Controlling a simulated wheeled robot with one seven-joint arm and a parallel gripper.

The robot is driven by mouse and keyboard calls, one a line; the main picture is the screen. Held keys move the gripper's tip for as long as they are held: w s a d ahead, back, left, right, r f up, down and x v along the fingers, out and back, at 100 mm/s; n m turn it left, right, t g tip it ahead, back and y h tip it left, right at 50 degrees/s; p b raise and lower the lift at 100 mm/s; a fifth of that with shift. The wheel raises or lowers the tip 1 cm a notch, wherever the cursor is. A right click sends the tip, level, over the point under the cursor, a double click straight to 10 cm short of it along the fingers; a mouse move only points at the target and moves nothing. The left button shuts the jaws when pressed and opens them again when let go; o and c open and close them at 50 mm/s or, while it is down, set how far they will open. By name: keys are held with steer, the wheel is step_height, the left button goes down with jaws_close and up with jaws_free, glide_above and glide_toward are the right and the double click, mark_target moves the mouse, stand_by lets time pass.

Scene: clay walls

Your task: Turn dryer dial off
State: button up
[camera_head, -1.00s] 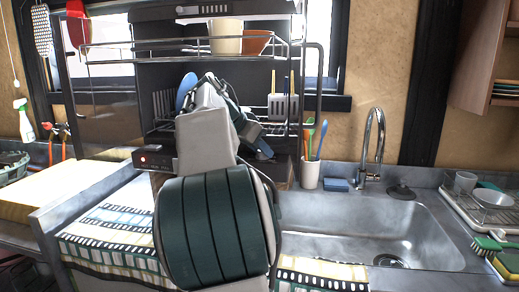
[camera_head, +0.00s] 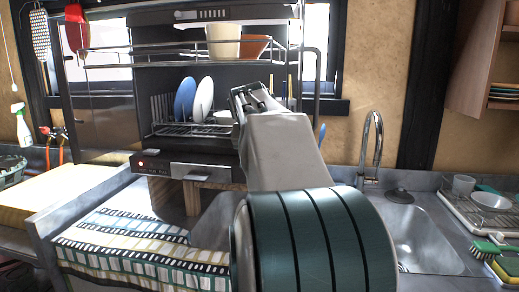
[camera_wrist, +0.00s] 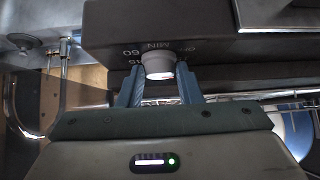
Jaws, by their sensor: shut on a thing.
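The dish dryer (camera_head: 170,165) stands on wooden blocks behind the counter, with plates in its lower rack and a red light at the left of its black front panel. In the wrist view its round white dial (camera_wrist: 159,58) sits on the dark panel, beside the printed marks "60" and "MIN". My gripper (camera_wrist: 160,76) has its two blue-grey fingers on either side of the dial and is shut on it. In the head view my arm covers the right end of the panel, so the dial and the fingertips are hidden there.
The sink (camera_head: 420,235) and tap (camera_head: 372,145) are to the right of my arm. A patterned cloth (camera_head: 130,245) lies on the counter at the left.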

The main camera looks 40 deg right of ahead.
steer(key=shift+f+n, duration=0.15)
steer(key=shift+n, duration=0.25)
steer(key=o, duration=0.7)
steer(key=shift+s+a+r+p, duration=0.2)
steer(key=shift+s+r+p, duration=0.1)
steer(key=shift+r, duration=0.2)
steer(key=v, duration=0.4)
steer(key=p+v, duration=0.1)
steer(key=v, duration=0.7)
steer(key=shift+s+r+p, duration=0.15)
steer(key=shift+s+p, duration=0.2)
steer(key=shift+s, duration=0.05)
